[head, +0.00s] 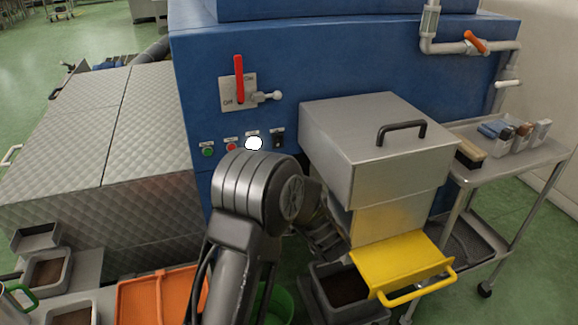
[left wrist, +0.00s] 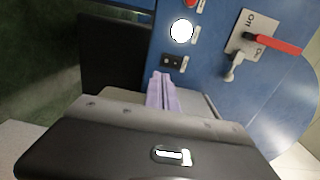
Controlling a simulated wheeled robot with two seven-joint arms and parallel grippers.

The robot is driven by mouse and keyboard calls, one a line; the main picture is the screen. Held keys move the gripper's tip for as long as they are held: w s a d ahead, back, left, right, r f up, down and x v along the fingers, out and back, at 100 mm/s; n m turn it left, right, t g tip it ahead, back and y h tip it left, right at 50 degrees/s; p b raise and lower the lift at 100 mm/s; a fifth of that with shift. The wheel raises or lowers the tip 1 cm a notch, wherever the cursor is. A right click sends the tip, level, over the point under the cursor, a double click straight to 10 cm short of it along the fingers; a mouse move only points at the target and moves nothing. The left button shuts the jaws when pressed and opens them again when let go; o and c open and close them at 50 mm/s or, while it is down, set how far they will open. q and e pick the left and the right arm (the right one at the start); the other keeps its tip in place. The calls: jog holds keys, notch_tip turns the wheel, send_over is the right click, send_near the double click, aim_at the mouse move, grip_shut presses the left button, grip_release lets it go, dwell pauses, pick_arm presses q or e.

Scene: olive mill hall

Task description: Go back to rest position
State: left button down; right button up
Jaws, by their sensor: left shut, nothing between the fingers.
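My left arm rises from the bottom middle of the head view, in front of the blue machine (head: 350,60). Its gripper is mostly hidden behind the arm there. In the left wrist view the pale lilac fingers of my left gripper (left wrist: 163,80) are together, shut and empty, pointing toward the machine's blue panel (left wrist: 215,80). They appear just short of a black switch (left wrist: 172,61); I cannot tell whether they touch anything. My right gripper is in neither view.
The panel has a red lever (head: 239,78) pointing up and a lit white button (head: 254,143). A steel box (head: 365,150) with a yellow flap (head: 400,265) juts out to the right. A side cart (head: 515,160) stands at right, an orange tray (head: 140,298) below left.

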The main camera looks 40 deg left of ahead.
pick_arm(q)
jog(key=shift+s+d+f, duration=0.1)
jog(key=shift+s+d, duration=0.35)
jog(key=shift+d, duration=0.15)
